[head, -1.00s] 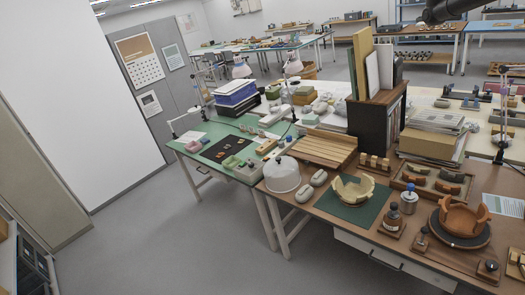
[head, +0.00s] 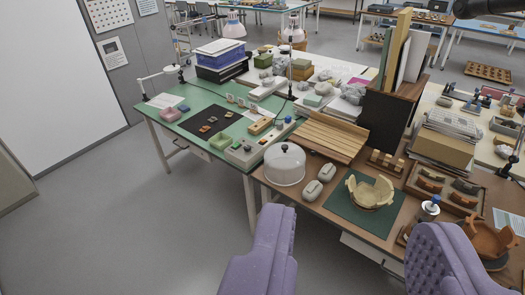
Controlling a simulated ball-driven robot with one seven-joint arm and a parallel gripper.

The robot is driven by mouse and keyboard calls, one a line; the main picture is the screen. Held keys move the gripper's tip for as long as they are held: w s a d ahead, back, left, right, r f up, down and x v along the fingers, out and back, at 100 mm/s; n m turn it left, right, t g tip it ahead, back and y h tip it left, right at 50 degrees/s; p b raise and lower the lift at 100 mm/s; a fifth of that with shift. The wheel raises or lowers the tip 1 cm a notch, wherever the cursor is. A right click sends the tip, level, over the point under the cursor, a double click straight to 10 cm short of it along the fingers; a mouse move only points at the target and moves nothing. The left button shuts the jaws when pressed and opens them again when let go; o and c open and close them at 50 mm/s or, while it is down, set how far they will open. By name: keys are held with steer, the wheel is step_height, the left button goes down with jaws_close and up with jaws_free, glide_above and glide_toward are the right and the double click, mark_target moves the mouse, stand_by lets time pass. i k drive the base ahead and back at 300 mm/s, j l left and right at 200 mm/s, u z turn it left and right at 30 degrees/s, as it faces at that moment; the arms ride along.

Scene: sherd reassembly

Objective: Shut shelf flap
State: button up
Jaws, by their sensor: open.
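My gripper (head: 354,225) is open and empty, with its two purple fingers wide apart at the bottom of the view, in front of the brown workbench. A dark wooden shelf unit (head: 384,118) stands on the bench, with tall boards upright on or in it. A slatted light-wood panel (head: 330,135) lies low and slightly sloped at its left; I cannot tell whether this is the shelf flap or whether it is hinged to the unit. The gripper is nearer to me than both and appears apart from them.
A glass dome (head: 285,165), two grey rounded blocks (head: 319,182) and a pale broken bowl (head: 369,191) on a green mat stand near the front edge. An orange bowl (head: 490,240) is at right, partly behind a finger. Open floor lies at left.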

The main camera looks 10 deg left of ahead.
mark_target(315, 148)
steer(key=i+z, duration=0.25)
steer(key=i, duration=2.35)
